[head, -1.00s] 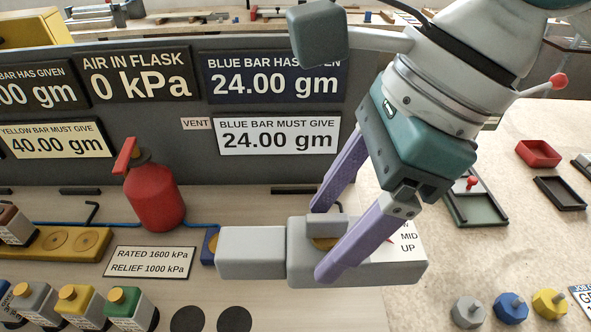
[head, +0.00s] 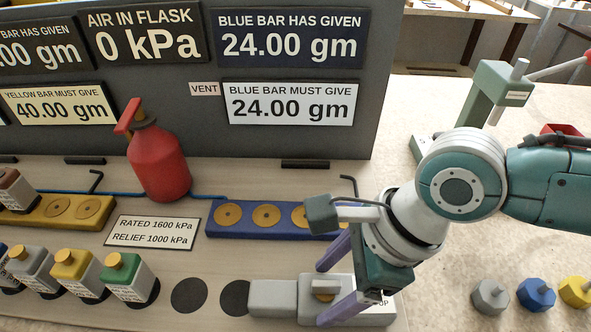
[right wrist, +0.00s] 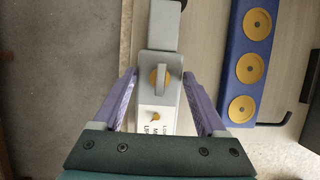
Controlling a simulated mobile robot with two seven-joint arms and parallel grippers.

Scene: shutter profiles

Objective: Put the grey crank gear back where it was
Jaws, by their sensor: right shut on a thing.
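The grey crank gear (head: 272,297) is a long grey block with a narrower end on the left, a brass disc on top and a white label at the right. It also shows in the right wrist view (right wrist: 161,40), running away between the fingers. My right gripper (head: 324,292) is shut on its wider part, one purple finger on each side. The block's left end overlaps the edge of a black round spot (head: 235,298). I cannot tell whether its underside touches the board. My left gripper is not in view.
A blue bar (head: 245,225) with brass discs lies behind the block. Another black spot (head: 188,295) is bare. Grey (head: 490,296), blue (head: 536,294) and yellow hex pieces stand right.

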